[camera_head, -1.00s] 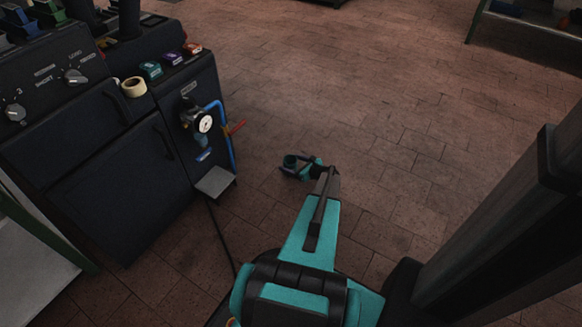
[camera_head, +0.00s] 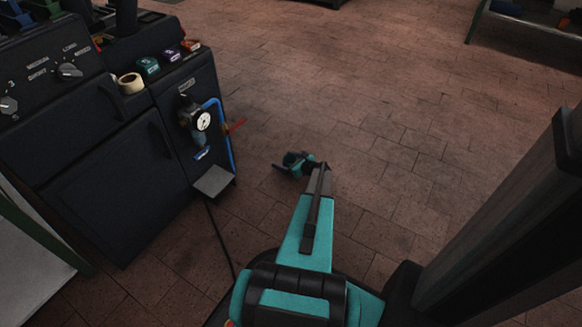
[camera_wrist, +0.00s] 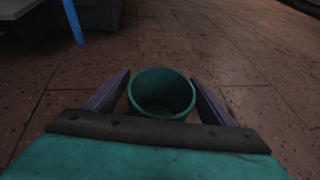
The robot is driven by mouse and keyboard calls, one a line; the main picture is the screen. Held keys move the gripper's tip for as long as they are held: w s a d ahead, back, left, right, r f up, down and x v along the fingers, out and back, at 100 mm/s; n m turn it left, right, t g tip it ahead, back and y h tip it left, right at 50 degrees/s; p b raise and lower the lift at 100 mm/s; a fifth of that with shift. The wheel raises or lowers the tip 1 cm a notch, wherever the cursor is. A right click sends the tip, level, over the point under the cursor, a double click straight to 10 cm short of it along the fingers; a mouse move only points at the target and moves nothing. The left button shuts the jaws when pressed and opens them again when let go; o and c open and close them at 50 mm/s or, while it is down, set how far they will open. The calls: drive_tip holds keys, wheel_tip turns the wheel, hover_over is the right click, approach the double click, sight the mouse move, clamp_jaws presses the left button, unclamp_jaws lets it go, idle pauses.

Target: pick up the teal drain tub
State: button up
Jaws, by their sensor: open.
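The teal drain tub (camera_wrist: 162,93) is a round, open-topped tub in the middle of the wrist view. Its rim and dark inside show, and its lower part is hidden behind my gripper body. My gripper (camera_wrist: 160,78) is open, with one dark finger on each side of the tub. A thin strip of floor seems to show beside the tub, but I cannot tell whether either finger touches it. In the head view the tub (camera_head: 292,158) is small and partly covered by my gripper (camera_head: 289,165), low over the brick floor.
A dark machine (camera_head: 95,150) with knobs stands at the left. A gauge (camera_head: 203,121), a blue pipe (camera_head: 229,140) and a small grey step (camera_head: 213,181) are on its near side. A cable (camera_head: 220,235) runs along the floor. The floor beyond and right of the tub is clear.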

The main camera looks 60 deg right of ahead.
drive_tip(key=shift+w, duration=0.15)
idle(0.4)
drive_tip(key=c, duration=1)
drive_tip(key=shift+c, duration=0.2)
drive_tip(key=shift+r+p, duration=0.5)
drive_tip(key=shift+r, duration=0.15)
drive_tip(key=r, duration=0.1)
drive_tip(key=r+p, duration=0.1)
drive_tip(key=shift+s+r, duration=0.25)
drive_tip(key=shift+r, duration=0.05)
drive_tip(key=s+d+p, duration=0.1)
drive_tip(key=s, duration=0.4)
drive_tip(key=s+p, duration=0.2)
drive_tip(key=s, duration=0.3)
drive_tip(key=s+d+r+p, duration=0.1)
drive_tip(key=s, duration=0.4)
drive_tip(key=shift+s+d+p, duration=0.2)
drive_tip(key=shift+d+p, duration=0.15)
wheel_tip(320, 180, up, 28)
drive_tip(key=p, duration=2.7)
drive_tip(key=shift+f+p, duration=0.15)
drive_tip(key=shift+p, duration=0.2)
